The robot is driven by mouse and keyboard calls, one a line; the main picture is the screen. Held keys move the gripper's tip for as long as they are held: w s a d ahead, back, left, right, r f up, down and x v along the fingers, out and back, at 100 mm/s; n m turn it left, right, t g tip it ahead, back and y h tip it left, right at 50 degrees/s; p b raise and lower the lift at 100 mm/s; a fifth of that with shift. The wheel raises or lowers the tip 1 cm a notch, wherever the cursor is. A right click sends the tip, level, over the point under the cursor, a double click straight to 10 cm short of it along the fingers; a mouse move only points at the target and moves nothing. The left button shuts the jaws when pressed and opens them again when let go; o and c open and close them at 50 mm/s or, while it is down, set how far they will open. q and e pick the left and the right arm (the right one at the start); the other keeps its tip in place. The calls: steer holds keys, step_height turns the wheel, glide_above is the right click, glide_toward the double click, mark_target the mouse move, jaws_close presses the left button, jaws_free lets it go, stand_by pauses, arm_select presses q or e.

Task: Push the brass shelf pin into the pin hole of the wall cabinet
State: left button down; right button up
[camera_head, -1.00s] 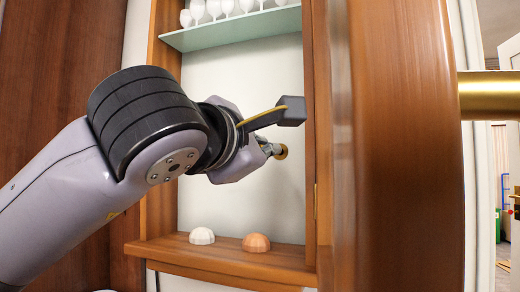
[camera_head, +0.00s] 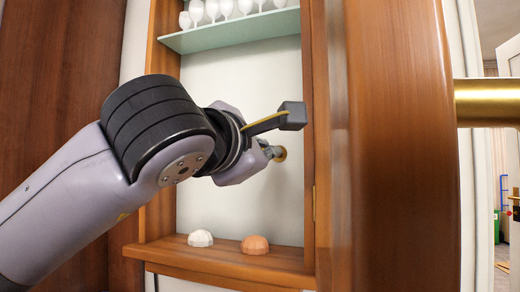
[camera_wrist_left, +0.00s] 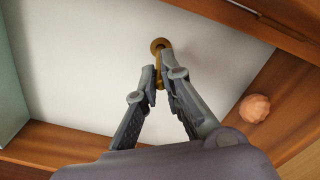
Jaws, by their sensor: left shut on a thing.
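The wall cabinet (camera_head: 163,215) is an open wooden frame with a pale back panel. My left gripper (camera_head: 270,151) is inside it, close to the back panel. In the left wrist view its fingers (camera_wrist_left: 162,80) are closed on the brass shelf pin (camera_wrist_left: 159,69), which points at the back panel. A round brass disc (camera_wrist_left: 160,44) shows at the pin's far end, and in the head view (camera_head: 281,154). I cannot tell whether it is the pin's head or the rim of the pin hole; no open hole shows. My right gripper is out of view.
A glass shelf (camera_head: 230,32) with several white glasses is above my arm. A white dome (camera_head: 200,238) and an orange dome (camera_head: 255,245) sit on the cabinet's bottom board. A wooden door panel (camera_head: 395,150) with a brass bar (camera_head: 487,102) stands at right.

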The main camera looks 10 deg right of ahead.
arm_select(q)
steer(key=shift+x, duration=0.8)
steer(key=c, duration=1.7)
jaws_free()
steer(key=shift+o, duration=0.2)
steer(key=v, duration=1.2)
